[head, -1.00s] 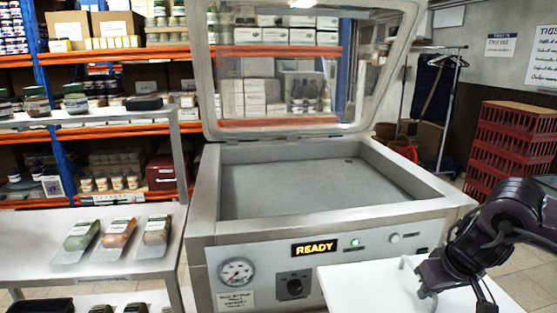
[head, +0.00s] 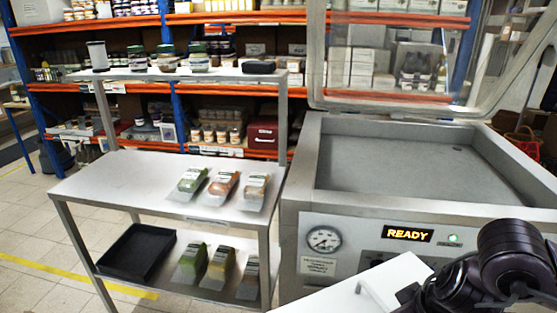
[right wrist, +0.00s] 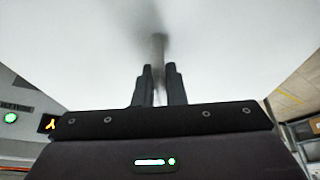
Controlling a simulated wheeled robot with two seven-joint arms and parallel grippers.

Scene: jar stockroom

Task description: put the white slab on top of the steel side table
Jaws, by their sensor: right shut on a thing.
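The white slab (head: 338,297) is in front of the lower right of the head view, cut off by the bottom edge. My right gripper (right wrist: 160,82) is shut on the slab's pale handle (head: 372,290). The slab's white face (right wrist: 70,45) fills the upper right wrist view. The steel side table (head: 110,180) stands left of the slab, which is in front of the machine and apart from the table. The table's main top is bare on its left and middle. My left gripper is not in view.
Three pouches (head: 222,186) lie on the table's right part. Its lower shelf holds a black tray (head: 137,250) and more pouches. Its raised rear shelf (head: 225,75) carries jars. A packing machine (head: 300,215) with an open clear lid (head: 400,60) stands right of it.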

